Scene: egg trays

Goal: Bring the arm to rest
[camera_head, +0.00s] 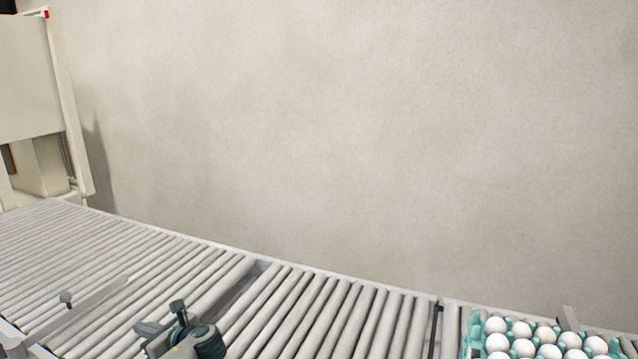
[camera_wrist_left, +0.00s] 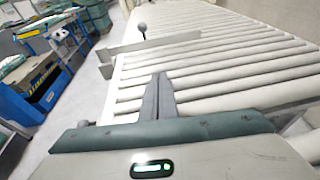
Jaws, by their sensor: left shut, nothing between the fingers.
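My left gripper (camera_head: 152,328) is low in the head view, over the near part of the roller conveyor (camera_head: 300,310). In the left wrist view its two grey fingers (camera_wrist_left: 158,97) are together, with nothing between them. A teal egg tray (camera_head: 476,335) with several white eggs is at the bottom right of the head view, well apart from my left gripper. The tray's near part is cut off by the frame. My right gripper is not seen.
A cream machine (camera_head: 35,90) stands at the far left. Blue equipment (camera_wrist_left: 45,80) stands beyond the floor. A bare wall is behind.

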